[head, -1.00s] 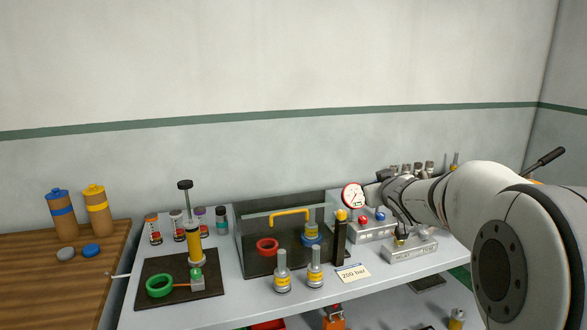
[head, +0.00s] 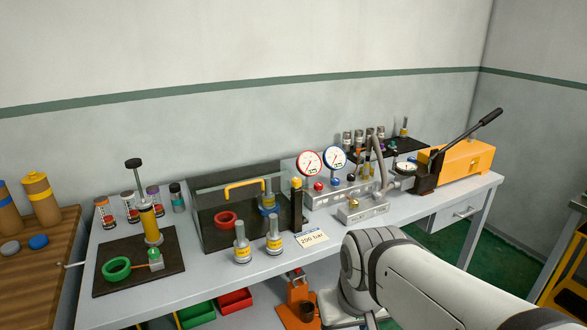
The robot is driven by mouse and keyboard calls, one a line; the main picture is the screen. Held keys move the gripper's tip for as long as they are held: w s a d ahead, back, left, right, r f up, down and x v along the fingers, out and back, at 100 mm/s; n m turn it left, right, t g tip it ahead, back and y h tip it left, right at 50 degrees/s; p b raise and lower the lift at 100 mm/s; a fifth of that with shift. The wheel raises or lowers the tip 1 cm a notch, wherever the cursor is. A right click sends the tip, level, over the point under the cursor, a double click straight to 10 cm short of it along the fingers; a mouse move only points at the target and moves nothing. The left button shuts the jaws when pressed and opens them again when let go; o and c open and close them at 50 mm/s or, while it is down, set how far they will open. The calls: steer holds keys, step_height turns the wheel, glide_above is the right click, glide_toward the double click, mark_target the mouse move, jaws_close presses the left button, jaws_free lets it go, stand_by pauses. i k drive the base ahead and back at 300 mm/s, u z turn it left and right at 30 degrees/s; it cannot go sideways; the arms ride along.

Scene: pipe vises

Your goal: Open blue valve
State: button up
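A metal valve block stands at the back of the grey bench in the head view. On it sit a small blue knob (head: 336,181), which looks like the blue valve, and a red knob (head: 318,186) to its left. A blue-rimmed gauge (head: 334,158) and a red-rimmed gauge (head: 309,162) stand behind them. The blue knob is unobstructed; how far it is turned cannot be told. My arm comes in from the lower right and bends down in front of the bench. My gripper does not show.
A yellow pump with a black lever (head: 466,156) stands at the bench's right end. An orange device (head: 298,300) stands below.

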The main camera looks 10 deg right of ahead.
mark_target(335, 182)
steer(key=k, duration=1.25)
steer(key=z, duration=0.6)
steer(key=i, duration=2.45)
steer(key=u, duration=0.5)
steer(key=k, duration=0.9)
steer(key=u, duration=0.25)
steer(key=i, duration=0.45)
steer(key=z, duration=0.1)
